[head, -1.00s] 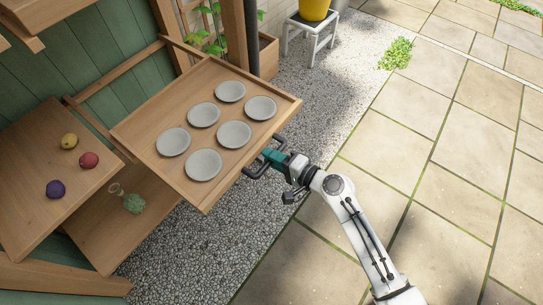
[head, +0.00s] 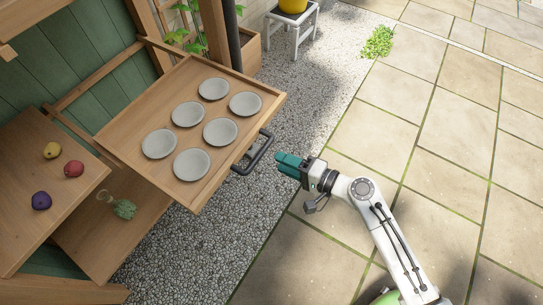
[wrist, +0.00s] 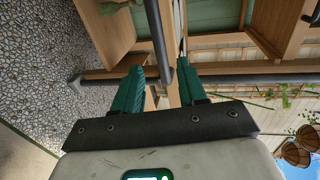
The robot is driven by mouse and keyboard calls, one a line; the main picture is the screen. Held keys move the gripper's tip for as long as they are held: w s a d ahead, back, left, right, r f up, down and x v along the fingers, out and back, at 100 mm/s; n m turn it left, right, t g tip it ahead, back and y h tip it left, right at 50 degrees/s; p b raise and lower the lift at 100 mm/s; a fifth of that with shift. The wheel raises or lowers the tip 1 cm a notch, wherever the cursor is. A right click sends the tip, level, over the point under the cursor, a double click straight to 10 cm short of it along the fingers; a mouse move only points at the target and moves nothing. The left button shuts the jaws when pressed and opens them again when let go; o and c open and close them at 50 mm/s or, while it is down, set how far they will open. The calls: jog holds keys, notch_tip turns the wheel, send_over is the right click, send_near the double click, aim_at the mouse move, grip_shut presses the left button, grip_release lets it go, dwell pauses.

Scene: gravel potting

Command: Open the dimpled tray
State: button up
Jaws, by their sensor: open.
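The dimpled tray (head: 218,153) is a wooden drawer-like tray with several round grey dimples, pulled out from the wooden bench at the left. Its dark bar handle (head: 254,155) is on its right front edge. My gripper (head: 279,162) is just to the right of the handle, apart from it, and empty. In the wrist view the two teal fingers of my gripper (wrist: 160,84) are spread apart, with the dark handle (wrist: 158,40) showing beyond and between them.
Yellow (head: 52,150), red (head: 74,169) and purple (head: 41,201) balls lie on the bench top (head: 75,205). A green tufted thing (head: 123,208) lies on a lower shelf. A white stool (head: 291,25) with a yellow pot stands behind. Paving (head: 440,150) at the right is clear.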

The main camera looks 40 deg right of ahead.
jog(key=shift+v, duration=1.2)
jog(key=s+a+f+n+g, duration=0.4)
jog(key=s+a+n+g, duration=0.2)
jog(key=n+g, duration=0.3)
jog(key=s+d+r+n+g+h, duration=0.3)
jog(key=s+d+n+g+h, duration=0.25)
jog(key=s, duration=0.35)
notch_tip(320, 180, up, 13)
jog(key=p, duration=1.3)
jog(key=shift+f+t+p, duration=0.15)
jog(key=shift+t+p, duration=0.2)
